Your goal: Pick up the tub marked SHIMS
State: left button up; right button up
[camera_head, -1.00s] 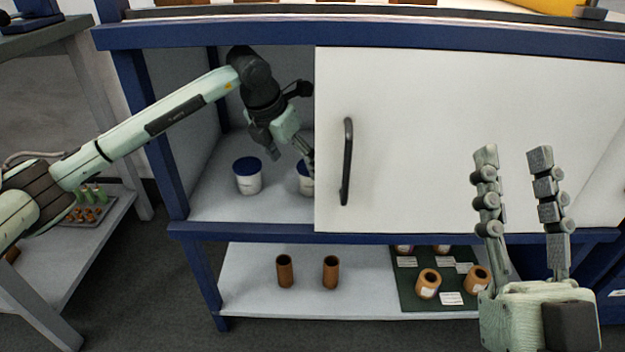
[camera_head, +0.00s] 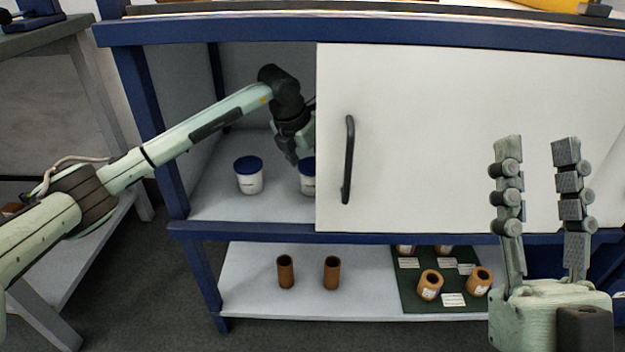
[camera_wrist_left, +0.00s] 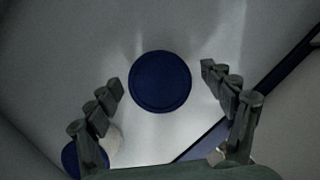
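Two white tubs with blue lids stand on the cabinet shelf in the head view: a left tub (camera_head: 249,176) in full sight and a right tub (camera_head: 307,177) partly covered by the door. No SHIMS marking is readable. In the left wrist view, a round blue lid (camera_wrist_left: 160,82) lies centred between and beyond the fingertips of my left gripper (camera_wrist_left: 162,79). The gripper is open and apart from it. Another tub (camera_wrist_left: 70,158) shows at lower left, partly behind a finger. My right gripper (camera_head: 537,148) is open and empty.
A white sliding door (camera_head: 440,140) with a black handle (camera_head: 348,160) covers the cabinet's right part; its edge is close beside my left wrist. A blue post (camera_head: 150,130) bounds the opening at left. The lower shelf (camera_head: 250,295) holds brown cylinders.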

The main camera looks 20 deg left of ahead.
pick_arm(q)
jog(key=c, duration=1.2)
